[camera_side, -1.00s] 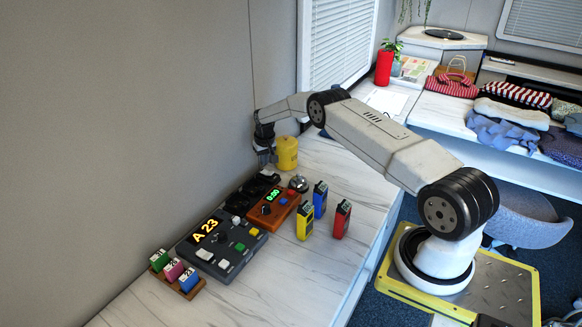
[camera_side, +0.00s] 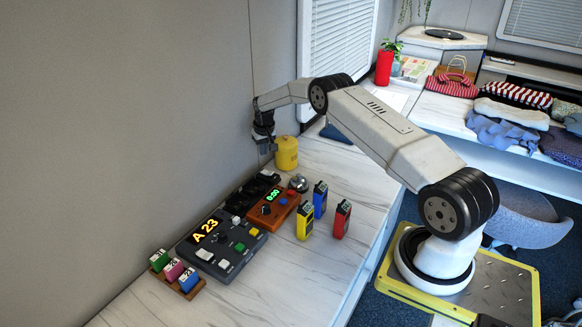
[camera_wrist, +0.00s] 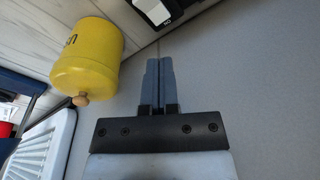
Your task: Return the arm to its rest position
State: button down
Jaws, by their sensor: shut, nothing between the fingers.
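My gripper (camera_side: 267,148) points down near the wall at the back left of the counter, beside a yellow canister (camera_side: 287,153). In the wrist view my gripper (camera_wrist: 158,65) has its two grey fingers together with nothing between them. The yellow canister also shows in the wrist view (camera_wrist: 88,58), to the left of the fingers and apart from them. In the side view my gripper is raised above the counter (camera_side: 320,270).
A black console (camera_side: 225,245) reading "A 23", an orange timer box (camera_side: 272,208), a silver bell (camera_side: 298,183) and yellow, blue and red handheld units (camera_side: 342,219) stand on the counter. A rack of small coloured blocks (camera_side: 190,281) sits at front left. The wall (camera_side: 130,130) is close behind my gripper.

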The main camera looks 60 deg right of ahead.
jog(key=s+a+r+n, duration=0.2)
jog(key=s+a+r, duration=0.3)
jog(key=a, duration=0.4)
jog(key=s+a+r+n, duration=0.1)
jog(key=s+a+r, duration=0.2)
jog(key=a+r, duration=0.55)
jog(key=s+a+n, duration=0.1)
jog(key=s+a, duration=0.3)
jog(key=s, duration=0.3)
jog(key=s+a+n, duration=0.1)
jog(key=s+a, duration=0.3)
jog(key=s, duration=0.3)
jog(key=s+a+n+t, duration=0.1)
jog(key=s+a, duration=0.3)
jog(key=s, duration=0.3)
jog(key=shift+s+a+y, duration=0.35)
jog(key=shift+y, duration=0.05)
